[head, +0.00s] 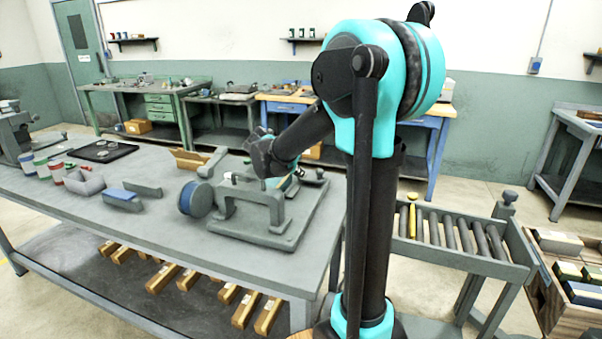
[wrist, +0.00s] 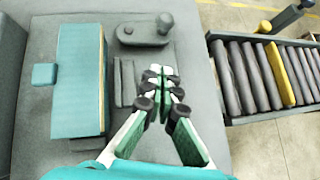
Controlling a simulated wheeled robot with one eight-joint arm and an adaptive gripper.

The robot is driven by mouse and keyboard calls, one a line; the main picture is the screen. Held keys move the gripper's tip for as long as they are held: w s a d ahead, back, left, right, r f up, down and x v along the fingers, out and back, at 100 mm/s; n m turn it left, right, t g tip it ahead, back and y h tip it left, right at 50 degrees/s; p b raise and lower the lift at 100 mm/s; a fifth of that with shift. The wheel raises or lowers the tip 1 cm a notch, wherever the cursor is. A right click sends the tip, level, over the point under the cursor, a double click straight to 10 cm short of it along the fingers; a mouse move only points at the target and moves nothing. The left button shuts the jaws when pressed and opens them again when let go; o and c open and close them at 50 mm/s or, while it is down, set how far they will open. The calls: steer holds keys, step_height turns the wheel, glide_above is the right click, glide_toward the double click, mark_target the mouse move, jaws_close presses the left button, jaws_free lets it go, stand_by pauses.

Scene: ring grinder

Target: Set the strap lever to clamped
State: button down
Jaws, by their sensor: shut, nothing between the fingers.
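The ring grinder's grey base plate (head: 255,238) lies on the bench, with an upright bridge frame (head: 250,190) and a blue-faced wheel (head: 190,199) at its left. In the wrist view a flat grey lever with a round knob (wrist: 145,34) lies on the plate, above my fingertips in the picture; it looks like the strap lever. I cannot tell which setting it is in. My gripper (wrist: 160,74) is shut and empty over the plate, apart from the lever in the picture. In the head view the gripper is mostly hidden behind the frame and my arm.
A long teal-topped block (wrist: 80,80) stands left of my fingers, with low grey strips (wrist: 125,82) between. A roller conveyor (head: 450,235) with one yellow roller is at the right. Cans (head: 42,168), a dark tray (head: 102,151) and small blocks occupy the bench's left.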

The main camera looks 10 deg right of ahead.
mark_target(318, 177)
steer(key=x, duration=0.7)
steer(key=shift+w+d, duration=1.1)
steer(key=shift+d, duration=0.1)
steer(key=shift+w+d+r, duration=0.15)
steer(key=shift+w+d, duration=0.15)
steer(key=shift+d, duration=0.05)
